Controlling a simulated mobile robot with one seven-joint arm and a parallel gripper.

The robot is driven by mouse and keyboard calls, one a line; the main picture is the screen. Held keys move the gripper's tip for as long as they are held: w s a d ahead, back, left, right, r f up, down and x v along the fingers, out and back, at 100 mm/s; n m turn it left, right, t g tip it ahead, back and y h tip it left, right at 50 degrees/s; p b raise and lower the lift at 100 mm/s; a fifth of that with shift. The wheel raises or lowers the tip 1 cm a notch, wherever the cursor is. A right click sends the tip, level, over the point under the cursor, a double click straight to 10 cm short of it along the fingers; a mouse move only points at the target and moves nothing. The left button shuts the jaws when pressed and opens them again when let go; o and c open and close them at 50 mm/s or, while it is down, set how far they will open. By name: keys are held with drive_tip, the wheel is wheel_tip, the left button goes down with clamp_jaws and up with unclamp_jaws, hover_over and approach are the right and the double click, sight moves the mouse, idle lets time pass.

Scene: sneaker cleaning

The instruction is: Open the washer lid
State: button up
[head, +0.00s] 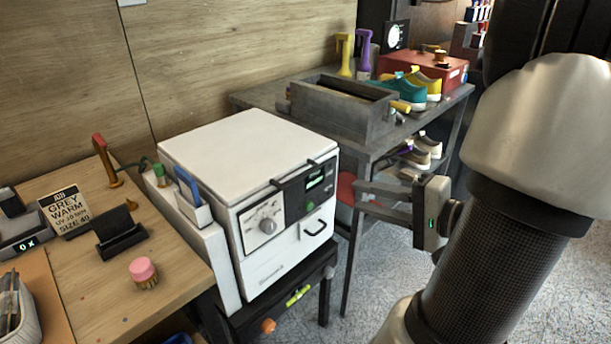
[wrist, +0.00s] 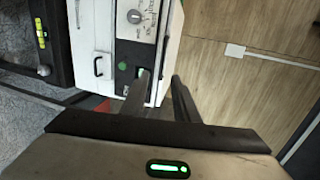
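The washer (head: 285,262) is a white box with a dial, a small lit display and a green button on its front. Its flat white lid (head: 245,150) is down, and a dark bar handle (head: 304,173) runs along the lid's front edge. My gripper (head: 358,197) is to the right of the washer front, apart from it, with its two fingers spread and nothing between them. In the wrist view the washer (wrist: 90,30) appears turned sideways, and my open fingers (wrist: 160,78) point towards its panel and lid edge. The washer's inside is hidden.
A wooden table (head: 175,255) with a sign and a pink-topped brush stands left. A blue-handled item (head: 190,190) sits beside the lid. Behind right, a grey table (head: 262,95) holds a grey bin (head: 340,105), shoes and a red box. The floor right of the washer is clear.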

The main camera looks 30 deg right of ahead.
drive_tip(key=d, duration=0.1)
drive_tip(key=b, duration=0.2)
approach(306, 174)
drive_tip(key=shift+t+h, duration=0.3)
drive_tip(key=x, duration=0.8)
drive_tip(key=shift+w+a+f, duration=0.2)
drive_tip(key=shift+a, duration=0.15)
clamp_jaws()
